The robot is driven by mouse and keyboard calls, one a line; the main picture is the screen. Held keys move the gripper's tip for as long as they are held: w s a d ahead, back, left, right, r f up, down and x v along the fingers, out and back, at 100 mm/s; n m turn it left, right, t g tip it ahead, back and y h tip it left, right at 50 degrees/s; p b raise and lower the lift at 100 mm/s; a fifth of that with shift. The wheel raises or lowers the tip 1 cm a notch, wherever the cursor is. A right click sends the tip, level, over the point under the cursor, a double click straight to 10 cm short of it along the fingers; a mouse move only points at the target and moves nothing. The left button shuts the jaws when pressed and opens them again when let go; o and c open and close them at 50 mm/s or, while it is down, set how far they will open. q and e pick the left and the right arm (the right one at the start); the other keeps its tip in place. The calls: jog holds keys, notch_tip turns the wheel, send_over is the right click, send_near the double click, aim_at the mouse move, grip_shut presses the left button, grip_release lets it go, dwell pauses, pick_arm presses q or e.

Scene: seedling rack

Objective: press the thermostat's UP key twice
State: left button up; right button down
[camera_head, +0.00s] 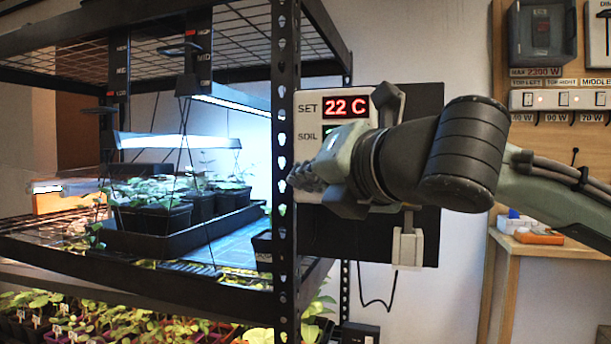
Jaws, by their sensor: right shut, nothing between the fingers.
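The thermostat (308,124) is a pale panel on a dark board behind the rack's front post. Its red display (346,107) reads SET 22 C, and a SOIL label sits below, its reading mostly covered. My right gripper (303,180) comes in from the right and is shut and empty, with its fingertips in front of the panel's lower left part beside the post. The gripper and wrist hide the lower panel, and I cannot make out the UP key. Whether the fingertips touch the panel cannot be told. My left gripper is not in view.
The black rack post (286,60) stands close to the fingertips on the left. The rack holds a tray (180,238) of potted seedlings under a lit lamp. A wooden shelf (545,246) with small items stands at the right.

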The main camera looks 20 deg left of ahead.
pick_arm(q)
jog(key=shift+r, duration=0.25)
pick_arm(e)
jog(key=shift+w, duration=0.25)
jog(key=shift+s, duration=0.1)
pick_arm(q)
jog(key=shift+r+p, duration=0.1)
jog(key=shift+p, duration=0.25)
pick_arm(e)
jog(key=shift+s, duration=0.65)
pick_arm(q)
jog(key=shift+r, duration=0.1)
pick_arm(e)
jog(key=s, duration=0.5)
dwell(0.4)
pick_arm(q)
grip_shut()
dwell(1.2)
